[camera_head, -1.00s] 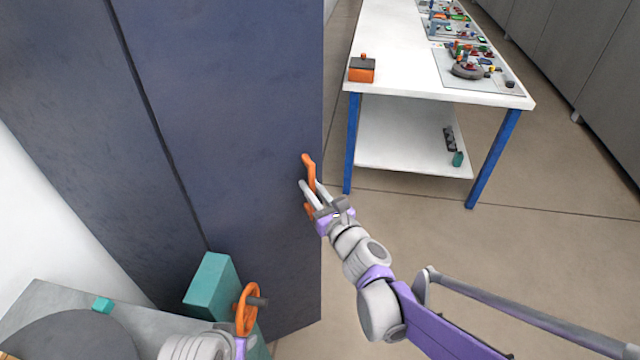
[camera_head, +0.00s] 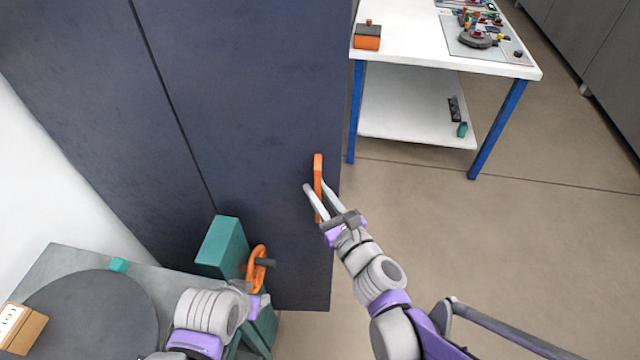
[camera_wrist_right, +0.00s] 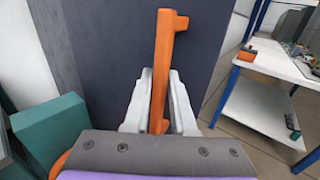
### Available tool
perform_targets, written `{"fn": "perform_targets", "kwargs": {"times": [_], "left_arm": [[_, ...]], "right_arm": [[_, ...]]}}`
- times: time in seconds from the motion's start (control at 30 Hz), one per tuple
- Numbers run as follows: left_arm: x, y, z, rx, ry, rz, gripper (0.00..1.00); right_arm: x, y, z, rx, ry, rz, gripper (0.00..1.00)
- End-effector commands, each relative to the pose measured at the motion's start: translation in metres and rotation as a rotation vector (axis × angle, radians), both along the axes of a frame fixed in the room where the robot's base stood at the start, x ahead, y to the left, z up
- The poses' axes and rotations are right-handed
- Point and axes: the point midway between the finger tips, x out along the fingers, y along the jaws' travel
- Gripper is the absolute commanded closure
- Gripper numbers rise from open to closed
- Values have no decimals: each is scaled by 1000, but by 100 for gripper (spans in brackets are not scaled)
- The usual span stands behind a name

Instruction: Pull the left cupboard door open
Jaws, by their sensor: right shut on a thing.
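The cupboard (camera_head: 250,110) is dark blue and fills the left and middle of the head view, with a vertical seam in its face. An orange bar handle (camera_head: 318,172) stands upright near the right edge of the panel right of the seam. My right gripper (camera_head: 316,202) is shut on this handle. In the right wrist view the handle (camera_wrist_right: 164,70) runs between the two pale fingers (camera_wrist_right: 160,112), its upper end sticking out above them. My left gripper (camera_head: 258,304) is low in the head view, beside an orange handwheel; its fingers cannot be made out.
The orange handwheel (camera_head: 255,262) sits on a teal block (camera_head: 224,245) at the cupboard's foot. A grey table (camera_head: 75,262) with a dark disc (camera_head: 95,315) is at lower left. A white table with blue legs (camera_head: 398,60) stands behind right. Floor right of the cupboard is clear.

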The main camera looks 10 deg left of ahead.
Motion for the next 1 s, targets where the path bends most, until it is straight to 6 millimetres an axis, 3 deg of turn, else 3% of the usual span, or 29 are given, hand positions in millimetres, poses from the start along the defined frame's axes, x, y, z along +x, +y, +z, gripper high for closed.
{"fn": "perform_targets", "kwargs": {"times": [0.33, 0.37, 0.5, 0.83, 1.0], "left_arm": [[0, 0, 0, 0, 0, 0, 50], [0, 0, 0, 0, 0, 0, 50], [0, 0, 0, 0, 0, 0, 50], [0, 0, 0, 0, 0, 0, 50], [0, 0, -1, 0, 0, 0, 50]], "right_arm": [[-1, 2, 1, 2, -1, 4, 100], [-1, 2, 1, 2, -1, 4, 75], [-1, 1, 0, 1, 0, 3, 52], [-3, -1, 0, 1, -1, 1, 52], [-21, -15, 0, 0, 0, -1, 52]]}}
